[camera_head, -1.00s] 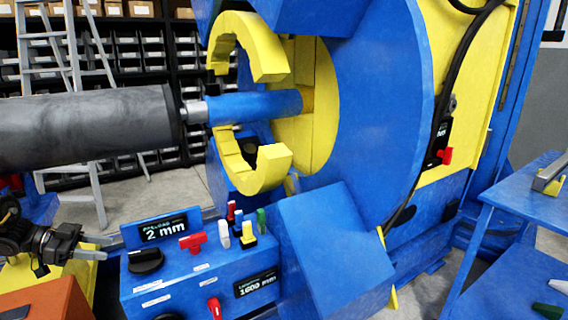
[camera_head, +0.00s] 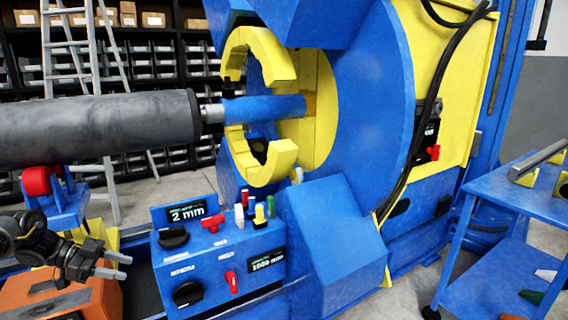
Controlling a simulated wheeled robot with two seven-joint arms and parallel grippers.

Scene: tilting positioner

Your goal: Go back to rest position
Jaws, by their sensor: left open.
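My left gripper (camera_head: 120,265) is at the lower left in the head view, in front of the control box. Its two grey fingers are apart, with nothing between them. It points right, towards the left side of the blue control box (camera_head: 205,262), and I see no contact. The tilting positioner (camera_head: 375,130) fills the middle, with a big blue disc and open yellow jaws (camera_head: 262,52). A dark grey cylinder (camera_head: 100,128) lies level at the left, its thin end in line with a blue shaft at the jaws. My right gripper is not in view.
The control box carries a "2 mm" display (camera_head: 187,212), black knobs, red handles and several coloured switches. An orange block (camera_head: 60,298) is below my left gripper. A blue table (camera_head: 525,200) stands at the right. Shelves and a ladder (camera_head: 75,70) are behind.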

